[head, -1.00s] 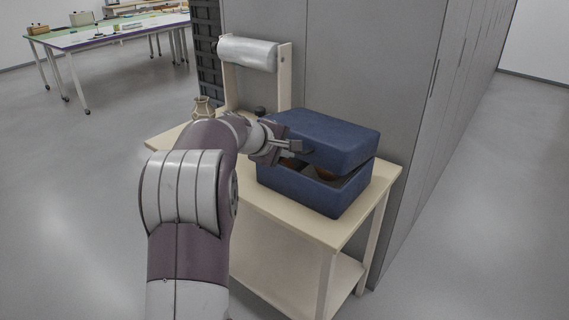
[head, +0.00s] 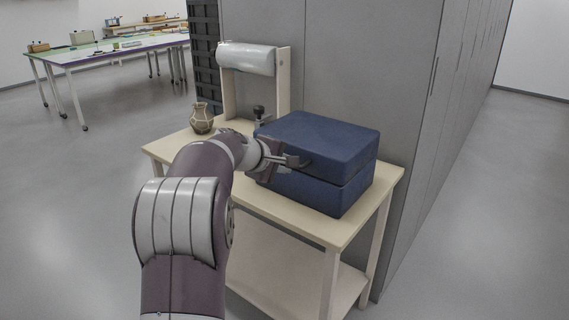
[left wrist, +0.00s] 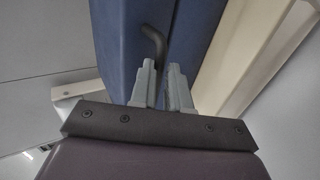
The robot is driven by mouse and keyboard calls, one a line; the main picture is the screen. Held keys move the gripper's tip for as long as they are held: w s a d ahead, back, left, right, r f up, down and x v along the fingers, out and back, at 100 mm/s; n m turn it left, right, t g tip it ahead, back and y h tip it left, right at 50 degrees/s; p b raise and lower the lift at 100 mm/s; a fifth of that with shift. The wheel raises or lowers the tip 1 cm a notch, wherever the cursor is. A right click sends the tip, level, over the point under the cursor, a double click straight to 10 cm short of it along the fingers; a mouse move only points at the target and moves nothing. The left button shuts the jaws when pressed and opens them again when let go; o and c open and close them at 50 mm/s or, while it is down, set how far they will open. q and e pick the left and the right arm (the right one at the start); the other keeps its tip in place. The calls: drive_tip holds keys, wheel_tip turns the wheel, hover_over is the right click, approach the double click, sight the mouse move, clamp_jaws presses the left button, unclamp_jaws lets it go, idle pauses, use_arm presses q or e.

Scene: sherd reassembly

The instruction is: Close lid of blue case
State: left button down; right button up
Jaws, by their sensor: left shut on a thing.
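The blue case stands on a small wooden table. Its lid (head: 322,135) lies down level on the base (head: 340,198), with only a thin dark seam between them and no inside showing. In the left wrist view the blue case (left wrist: 120,40) fills the upper middle, with a dark bent handle (left wrist: 155,40) on its front. My left gripper (head: 297,161) is at the front of the lid. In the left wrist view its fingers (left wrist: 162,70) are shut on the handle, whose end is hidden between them. My right gripper is out of view.
The wooden table (head: 290,217) also bears a small patterned vase (head: 201,118) and a stand with a pale roll (head: 246,58). A grey cabinet wall (head: 400,70) rises close behind the case. Open floor lies to the left and front.

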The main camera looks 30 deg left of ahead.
use_arm(q)
drive_tip(key=c, duration=1.2)
unclamp_jaws()
drive_tip(key=f, duration=0.3)
drive_tip(key=shift+s+d+g, duration=0.1)
drive_tip(key=shift+s+g, duration=0.2)
drive_tip(key=shift+s, duration=0.05)
drive_tip(key=shift+o, duration=0.2)
drive_tip(key=shift+r, duration=0.1)
drive_tip(key=p+v, duration=0.2)
drive_tip(key=v, duration=1.1)
drive_tip(key=shift+r, duration=0.3)
drive_tip(key=shift+w, duration=0.15)
